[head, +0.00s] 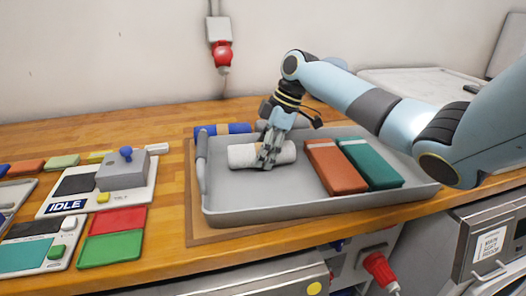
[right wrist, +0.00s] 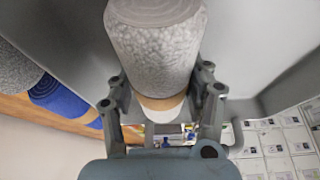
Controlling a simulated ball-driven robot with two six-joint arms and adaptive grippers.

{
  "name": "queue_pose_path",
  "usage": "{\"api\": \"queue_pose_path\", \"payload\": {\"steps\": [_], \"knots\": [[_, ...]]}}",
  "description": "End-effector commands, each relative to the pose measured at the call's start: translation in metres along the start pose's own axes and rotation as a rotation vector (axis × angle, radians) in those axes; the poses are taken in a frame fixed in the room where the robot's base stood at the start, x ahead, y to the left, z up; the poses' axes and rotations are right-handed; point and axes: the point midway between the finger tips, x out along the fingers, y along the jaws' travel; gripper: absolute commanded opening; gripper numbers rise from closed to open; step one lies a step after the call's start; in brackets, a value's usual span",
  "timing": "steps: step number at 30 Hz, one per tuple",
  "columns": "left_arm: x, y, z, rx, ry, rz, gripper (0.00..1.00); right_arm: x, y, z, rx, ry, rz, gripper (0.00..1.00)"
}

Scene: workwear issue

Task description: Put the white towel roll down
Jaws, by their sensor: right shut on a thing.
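The white towel roll (head: 242,156) lies on its side, low inside the grey tray (head: 325,208), in the tray's left half. My right gripper (head: 268,163) reaches down from above and is shut on the roll around its middle. In the right wrist view the white towel roll (right wrist: 155,55) sits between the two fingers of the right gripper (right wrist: 160,98), with a tan band around it. I cannot tell for sure whether the roll touches the tray floor. My left gripper is not in view.
An orange-red folded pack (head: 334,168) and a green one (head: 370,165) lie in the tray's right half. A blue roll (head: 222,129) lies behind the tray. Left of the tray are a device marked IDLE (head: 65,207) and red (head: 118,220) and green (head: 110,249) pads.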

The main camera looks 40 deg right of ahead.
Motion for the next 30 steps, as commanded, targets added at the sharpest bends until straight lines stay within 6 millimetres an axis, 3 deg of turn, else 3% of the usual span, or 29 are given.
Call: {"api": "queue_pose_path", "payload": {"steps": [5,6,11,22,30], "knots": [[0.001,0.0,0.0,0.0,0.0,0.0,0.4,0.002,0.0,0.001,0.0,0.0,-0.001,0.16],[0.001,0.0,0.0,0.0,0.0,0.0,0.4,0.002,0.0,0.001,0.001,0.0,0.0,0.53],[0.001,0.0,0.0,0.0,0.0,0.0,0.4,0.002,0.0,0.001,0.001,0.0,-0.001,0.74],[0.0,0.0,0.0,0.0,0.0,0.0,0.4,-0.006,0.001,0.0,0.0,-0.001,0.001,0.74],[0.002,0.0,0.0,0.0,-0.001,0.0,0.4,-0.061,0.001,0.001,-0.001,-0.002,0.003,0.74]]}}
